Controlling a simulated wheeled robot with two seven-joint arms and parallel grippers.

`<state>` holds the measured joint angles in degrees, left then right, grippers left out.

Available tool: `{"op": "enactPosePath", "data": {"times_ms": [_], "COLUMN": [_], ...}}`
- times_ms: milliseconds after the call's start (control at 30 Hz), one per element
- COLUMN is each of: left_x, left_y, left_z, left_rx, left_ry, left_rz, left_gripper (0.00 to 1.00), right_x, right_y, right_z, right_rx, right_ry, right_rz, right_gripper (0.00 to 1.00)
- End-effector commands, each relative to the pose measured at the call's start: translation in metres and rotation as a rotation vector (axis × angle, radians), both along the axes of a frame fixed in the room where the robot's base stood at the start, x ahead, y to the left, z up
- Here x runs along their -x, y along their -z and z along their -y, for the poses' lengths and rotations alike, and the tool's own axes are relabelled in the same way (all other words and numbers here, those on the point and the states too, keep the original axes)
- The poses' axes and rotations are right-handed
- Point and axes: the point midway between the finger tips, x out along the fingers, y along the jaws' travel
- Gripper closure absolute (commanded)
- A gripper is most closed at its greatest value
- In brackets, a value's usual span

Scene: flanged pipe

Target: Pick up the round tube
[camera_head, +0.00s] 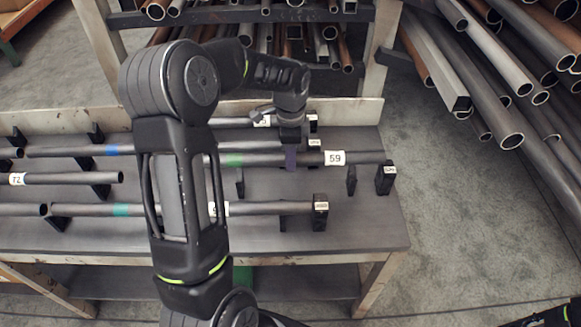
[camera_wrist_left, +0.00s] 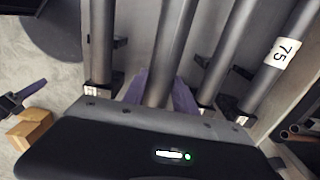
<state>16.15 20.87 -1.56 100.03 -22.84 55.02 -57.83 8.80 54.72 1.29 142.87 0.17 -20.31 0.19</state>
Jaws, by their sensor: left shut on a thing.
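The round tube is a dark grey pipe (camera_head: 367,158) with a green band and a white label "59", running left to right above the bench. My left gripper (camera_head: 290,158) is shut around it from above, with purple fingers on both sides. In the left wrist view the tube (camera_wrist_left: 170,45) passes between the fingers (camera_wrist_left: 158,92). It appears raised a little above its black supports. My arm hides part of its left length. What seems to be my right gripper (camera_wrist_left: 28,95), with a purple finger, shows at the left wrist view's edge, away from the tube; its opening is unclear.
Parallel tubes lie on black supports, one in front (camera_head: 265,208) and one behind, labelled "75" (camera_wrist_left: 255,85). A black end support (camera_head: 385,178) stands under the held tube's right end. A pipe rack (camera_head: 355,15) is behind; more pipes (camera_head: 500,110) overhang the right.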

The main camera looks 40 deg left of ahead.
Motion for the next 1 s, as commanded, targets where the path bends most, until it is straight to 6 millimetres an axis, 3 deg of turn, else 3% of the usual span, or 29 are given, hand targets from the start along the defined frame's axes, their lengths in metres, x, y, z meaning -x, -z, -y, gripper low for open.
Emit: {"op": "enactPosePath", "data": {"times_ms": [100, 300, 1000], "left_x": [-0.002, -0.001, 0.000], "left_y": [-0.021, -0.038, -0.038], "left_z": [0.000, 0.000, 0.000], "left_rx": [0.000, 0.000, 0.000], "left_ry": [0.000, -0.001, 0.000], "left_rz": [0.007, 0.004, 0.001], "left_gripper": [1.00, 1.00, 1.00], "right_x": [0.000, -0.001, -0.001], "right_y": [0.004, 0.005, 0.004], "right_z": [0.000, 0.000, 0.000], "right_rx": [-0.001, -0.002, -0.002], "right_ry": [-0.001, 0.000, 0.000], "right_rz": [0.001, 0.003, 0.003], "right_gripper": [0.64, 0.64, 0.64]}}
